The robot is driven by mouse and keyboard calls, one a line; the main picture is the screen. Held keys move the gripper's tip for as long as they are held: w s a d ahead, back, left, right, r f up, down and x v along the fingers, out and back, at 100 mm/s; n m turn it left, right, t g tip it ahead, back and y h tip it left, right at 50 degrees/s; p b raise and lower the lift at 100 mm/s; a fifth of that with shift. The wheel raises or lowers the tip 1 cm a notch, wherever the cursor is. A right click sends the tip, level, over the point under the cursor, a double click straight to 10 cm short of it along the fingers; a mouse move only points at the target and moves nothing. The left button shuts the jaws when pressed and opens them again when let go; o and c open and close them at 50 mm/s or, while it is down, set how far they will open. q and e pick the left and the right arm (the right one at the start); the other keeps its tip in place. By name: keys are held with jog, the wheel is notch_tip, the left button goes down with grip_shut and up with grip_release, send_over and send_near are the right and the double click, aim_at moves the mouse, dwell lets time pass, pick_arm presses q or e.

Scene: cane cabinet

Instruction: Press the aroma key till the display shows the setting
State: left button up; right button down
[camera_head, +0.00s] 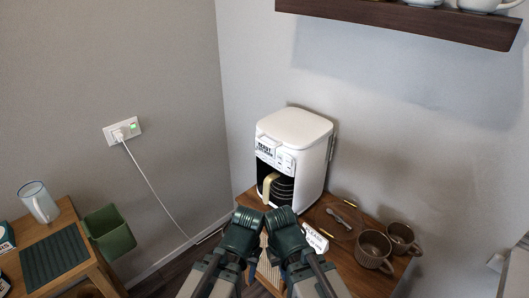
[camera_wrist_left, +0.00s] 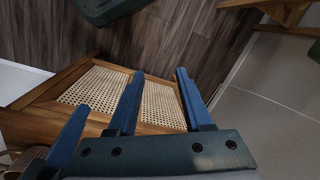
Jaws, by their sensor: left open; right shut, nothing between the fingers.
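A white coffee maker (camera_head: 296,140) stands upright on the cane cabinet at the back. Its front has a printed label (camera_head: 265,148) and a small panel (camera_head: 286,161); the aroma key and display reading are too small to make out. A dark carafe (camera_head: 281,187) with a pale handle sits in its bay. My right gripper (camera_head: 285,236) is in front of and below the machine, apart from it, shut and empty. My left gripper is beside it, its fingers mostly hidden in the head view; in the left wrist view (camera_wrist_left: 160,88) it is open, above the cabinet front.
Two brown mugs (camera_head: 373,250) and a lettered card (camera_head: 315,238) are on the cabinet's right side. A shelf (camera_head: 410,20) hangs above.

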dwell(0.4)
pick_arm(q)
grip_shut()
dwell(1.5)
